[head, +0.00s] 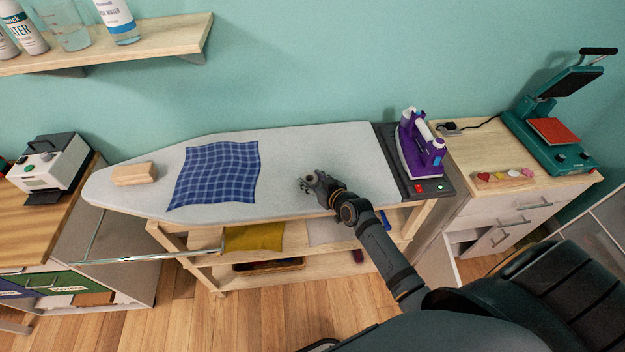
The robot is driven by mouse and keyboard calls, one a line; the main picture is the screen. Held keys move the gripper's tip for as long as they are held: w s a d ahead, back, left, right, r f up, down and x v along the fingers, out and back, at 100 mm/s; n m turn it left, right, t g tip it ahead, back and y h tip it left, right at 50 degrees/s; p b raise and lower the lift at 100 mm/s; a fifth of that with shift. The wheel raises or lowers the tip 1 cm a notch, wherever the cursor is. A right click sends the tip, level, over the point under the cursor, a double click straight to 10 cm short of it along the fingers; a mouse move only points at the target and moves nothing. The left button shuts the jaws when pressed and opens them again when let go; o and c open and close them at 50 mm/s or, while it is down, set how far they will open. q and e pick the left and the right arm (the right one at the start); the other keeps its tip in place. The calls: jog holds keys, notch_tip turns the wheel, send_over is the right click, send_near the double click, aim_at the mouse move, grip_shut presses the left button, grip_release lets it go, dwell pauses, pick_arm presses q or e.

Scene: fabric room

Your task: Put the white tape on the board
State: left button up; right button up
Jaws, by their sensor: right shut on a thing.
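The ironing board (300,150) has a pale grey top and runs across the middle of the head view. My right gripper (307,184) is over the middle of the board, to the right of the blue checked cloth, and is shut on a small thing. That thing is mostly hidden by the fingers and too small to make out against the pale board. I cannot tell whether it touches the board. No white tape shows clearly anywhere else. My left gripper is not in view.
A blue checked cloth (215,174) and a wooden block (134,174) lie on the board's left part. A purple iron (421,147) stands on a dark rest at its right end. A teal heat press (553,125) is farther right. Shelves with a yellow cloth (254,237) are below.

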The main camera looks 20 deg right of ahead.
jog(key=o, duration=0.9)
jog(key=shift+f, duration=0.1)
jog(key=shift+c, duration=0.2)
jog(key=shift+r+p, duration=0.35)
jog(key=p+v, duration=0.1)
jog(key=v, duration=1)
jog(key=shift+s, duration=0.45)
